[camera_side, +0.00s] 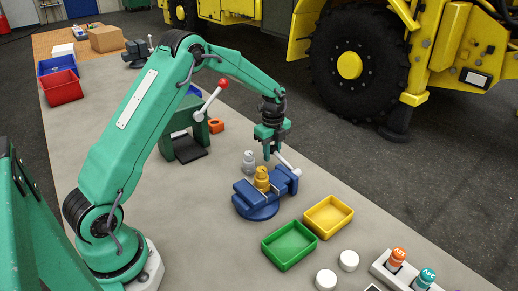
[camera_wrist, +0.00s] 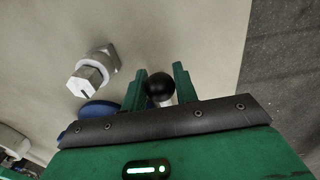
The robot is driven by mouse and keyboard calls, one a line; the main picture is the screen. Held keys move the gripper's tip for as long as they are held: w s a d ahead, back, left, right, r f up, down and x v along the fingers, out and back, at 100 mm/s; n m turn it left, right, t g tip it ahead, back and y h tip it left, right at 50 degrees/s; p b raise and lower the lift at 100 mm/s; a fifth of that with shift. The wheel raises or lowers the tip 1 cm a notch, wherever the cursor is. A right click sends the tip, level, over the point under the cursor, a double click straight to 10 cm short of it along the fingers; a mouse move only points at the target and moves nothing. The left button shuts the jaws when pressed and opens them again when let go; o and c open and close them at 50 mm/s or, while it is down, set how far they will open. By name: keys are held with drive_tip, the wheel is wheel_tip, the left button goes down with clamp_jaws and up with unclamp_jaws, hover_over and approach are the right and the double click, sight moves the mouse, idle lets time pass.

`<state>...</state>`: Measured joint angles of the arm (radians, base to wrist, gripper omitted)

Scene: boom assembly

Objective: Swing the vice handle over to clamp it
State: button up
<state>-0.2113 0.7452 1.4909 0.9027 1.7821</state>
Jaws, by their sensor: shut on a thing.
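The blue vice (camera_side: 255,207) stands on the bench with a brass-yellow fitting (camera_side: 262,179) at its jaws. Its pale handle (camera_side: 288,162) slants from the right end of the vice up to my gripper (camera_side: 269,153). In the wrist view the handle's black ball knob (camera_wrist: 160,87) sits between the two green fingers of my gripper (camera_wrist: 159,74), which are shut on it. Part of the blue vice (camera_wrist: 97,109) shows behind the gripper body there; most of it is hidden.
Green (camera_side: 289,246) and yellow (camera_side: 328,216) trays lie in front. A green press with a red-knobbed lever (camera_side: 211,100) stands behind left. Bench right of the vice is clear.

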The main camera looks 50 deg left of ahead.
drive_tip(key=shift+s+f, duration=0.15)
drive_tip(key=shift+s, duration=0.05)
drive_tip(key=o, duration=0.5)
drive_tip(key=shift+w, duration=0.1)
drive_tip(key=shift+r, duration=0.2)
drive_tip(key=shift+w+r, duration=0.2)
drive_tip(key=shift+r, duration=0.05)
drive_tip(key=c, duration=0.5)
drive_tip(key=shift+w+a+f, duration=0.15)
drive_tip(key=shift+f, duration=0.9)
idle(0.7)
